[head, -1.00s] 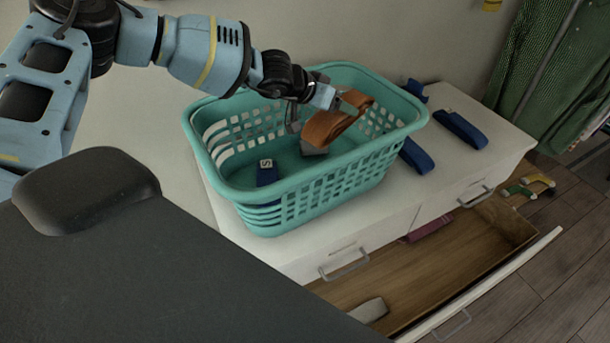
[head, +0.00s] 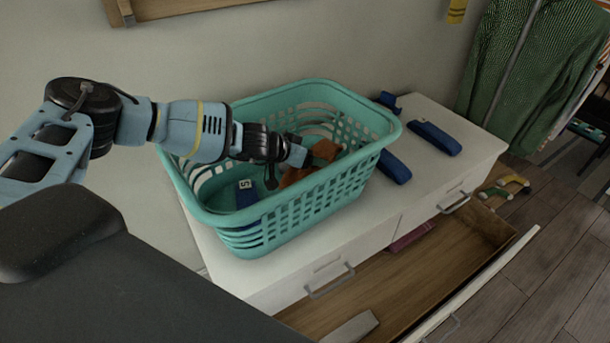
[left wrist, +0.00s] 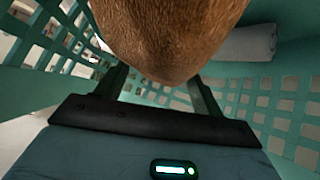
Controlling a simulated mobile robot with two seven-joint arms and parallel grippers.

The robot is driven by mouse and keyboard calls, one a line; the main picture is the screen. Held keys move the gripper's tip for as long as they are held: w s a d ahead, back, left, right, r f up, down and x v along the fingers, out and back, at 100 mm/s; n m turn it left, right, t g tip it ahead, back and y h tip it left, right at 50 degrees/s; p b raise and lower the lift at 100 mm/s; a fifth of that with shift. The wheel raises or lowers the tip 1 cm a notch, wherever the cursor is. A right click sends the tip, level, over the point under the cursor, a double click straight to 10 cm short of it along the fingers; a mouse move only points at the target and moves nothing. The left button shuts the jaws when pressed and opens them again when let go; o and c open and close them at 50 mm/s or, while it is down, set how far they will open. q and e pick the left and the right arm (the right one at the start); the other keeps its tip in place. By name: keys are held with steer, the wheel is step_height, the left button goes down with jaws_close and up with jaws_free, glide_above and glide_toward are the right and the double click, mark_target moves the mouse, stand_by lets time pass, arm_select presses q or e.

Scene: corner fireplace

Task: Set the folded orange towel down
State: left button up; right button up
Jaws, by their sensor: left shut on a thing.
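The folded orange towel (head: 325,151) is inside the teal laundry basket (head: 285,215), in its right half. My left gripper (head: 299,160) reaches over the basket's left rim and is shut on the towel, below rim height. In the left wrist view the towel (left wrist: 170,35) fills the upper middle between the fingers, with the basket's lattice wall (left wrist: 285,85) around it. Whether the towel touches the basket floor is hidden. My right gripper is in neither view.
A blue folded item with a label (head: 246,193) lies in the basket's left part. A white roll (left wrist: 245,42) shows in the left wrist view. Blue items (head: 435,138) lie on the white dresser top (head: 420,180), right of the basket. The drawer (head: 400,280) below stands open.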

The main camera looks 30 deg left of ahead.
arm_select(q)
steer(key=shift+f, duration=0.45)
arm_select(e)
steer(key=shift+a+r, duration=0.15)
arm_select(q)
steer(key=shift+f, duration=2.15)
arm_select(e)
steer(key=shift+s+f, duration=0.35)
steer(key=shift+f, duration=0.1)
arm_select(q)
steer(key=shift+f+b, duration=0.4)
steer(key=shift+f, duration=0.05)
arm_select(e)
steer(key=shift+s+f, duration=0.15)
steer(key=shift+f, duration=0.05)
arm_select(q)
steer(key=shift+f, duration=0.15)
steer(key=o, duration=1.8)
